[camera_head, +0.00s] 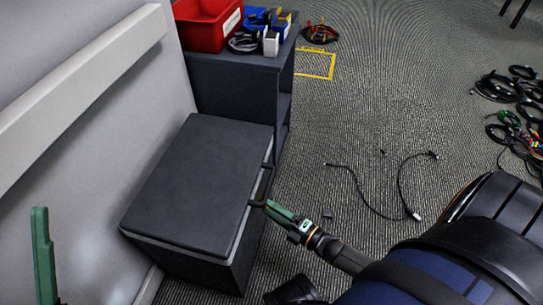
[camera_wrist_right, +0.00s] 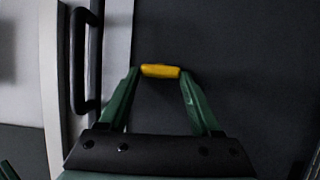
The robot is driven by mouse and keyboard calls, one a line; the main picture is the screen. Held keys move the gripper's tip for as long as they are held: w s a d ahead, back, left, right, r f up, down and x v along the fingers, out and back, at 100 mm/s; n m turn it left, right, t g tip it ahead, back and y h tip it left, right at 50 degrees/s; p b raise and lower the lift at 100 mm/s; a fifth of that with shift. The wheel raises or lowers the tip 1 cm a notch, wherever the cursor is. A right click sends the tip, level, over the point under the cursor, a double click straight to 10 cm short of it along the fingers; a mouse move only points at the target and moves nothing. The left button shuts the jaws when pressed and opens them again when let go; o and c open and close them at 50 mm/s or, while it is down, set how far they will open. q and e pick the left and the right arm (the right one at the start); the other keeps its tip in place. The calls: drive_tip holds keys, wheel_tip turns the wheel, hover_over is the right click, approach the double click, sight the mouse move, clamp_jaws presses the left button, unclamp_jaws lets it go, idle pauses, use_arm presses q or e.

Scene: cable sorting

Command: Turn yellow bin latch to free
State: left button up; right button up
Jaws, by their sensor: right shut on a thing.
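The yellow latch (camera_wrist_right: 160,71) is a short bar on the dark face of the bin, lying crosswise between the fingertips in the right wrist view. My right gripper (camera_wrist_right: 158,76) is shut on it, one green finger at each end. In the head view the right gripper (camera_head: 268,206) reaches the bin's right side, and the latch is hidden there. The bin (camera_head: 200,180) is a dark grey box with its lid down. Its black handle (camera_wrist_right: 84,60) stands left of the latch in the wrist view. A green finger of my left gripper (camera_head: 43,255) shows at the lower left, away from the bin.
A grey wall with a pale rail (camera_head: 80,90) runs along the left. A dark cabinet (camera_head: 235,85) behind the bin carries a red bin (camera_head: 208,25) and small boxes. Loose cables (camera_head: 385,190) lie on the carpet, with more at the far right.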

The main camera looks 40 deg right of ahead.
drive_tip(key=o, duration=1.4)
drive_tip(key=p+v, duration=0.2)
drive_tip(key=v, duration=1)
drive_tip(key=shift+s, duration=0.25)
